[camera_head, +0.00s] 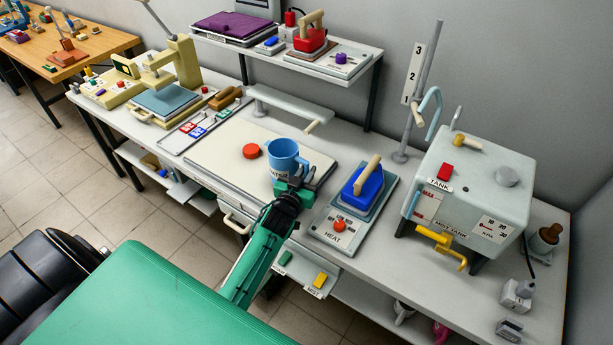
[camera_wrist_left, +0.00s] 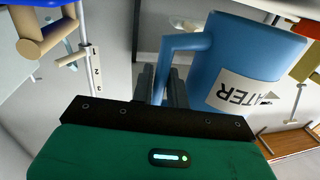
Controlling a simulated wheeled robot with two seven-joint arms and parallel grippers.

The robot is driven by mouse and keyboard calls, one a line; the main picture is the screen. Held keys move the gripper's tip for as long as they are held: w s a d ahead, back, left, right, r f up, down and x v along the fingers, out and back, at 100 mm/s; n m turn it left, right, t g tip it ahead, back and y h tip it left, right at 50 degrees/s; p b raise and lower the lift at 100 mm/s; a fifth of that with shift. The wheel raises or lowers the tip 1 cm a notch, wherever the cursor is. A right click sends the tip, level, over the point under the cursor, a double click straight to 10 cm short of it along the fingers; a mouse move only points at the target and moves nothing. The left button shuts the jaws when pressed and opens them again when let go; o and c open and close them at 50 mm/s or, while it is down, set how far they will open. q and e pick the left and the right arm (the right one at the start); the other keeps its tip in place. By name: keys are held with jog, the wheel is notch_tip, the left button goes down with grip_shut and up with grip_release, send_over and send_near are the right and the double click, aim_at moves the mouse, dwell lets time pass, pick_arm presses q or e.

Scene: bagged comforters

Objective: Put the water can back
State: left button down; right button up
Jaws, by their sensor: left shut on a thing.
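The water can (camera_head: 283,153) is a blue open-topped cup with a handle. In the head view it is over the right part of the cream board on the bench. I cannot tell whether its base touches the board. My left gripper (camera_head: 291,184) reaches in from the front and is shut on the can's handle. In the left wrist view the can (camera_wrist_left: 235,60) fills the upper right, with a white label reading "ATER". The gripper's dark fingers (camera_wrist_left: 161,84) are at the handle there. My right gripper is out of view.
A red round piece (camera_head: 251,151) lies on the cream board (camera_head: 215,160), left of the can. A blue iron on the HEAT plate (camera_head: 335,230) stands close on the right. The pale TANK box (camera_head: 470,185) is farther right. A raised shelf (camera_head: 355,65) is behind.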

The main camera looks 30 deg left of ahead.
pick_arm(q)
jog(key=shift+f, duration=0.9)
jog(key=shift+f, duration=0.15)
jog(key=c, duration=1.4)
grip_release()
jog(key=shift+f, duration=0.1)
jog(key=shift+o, duration=0.2)
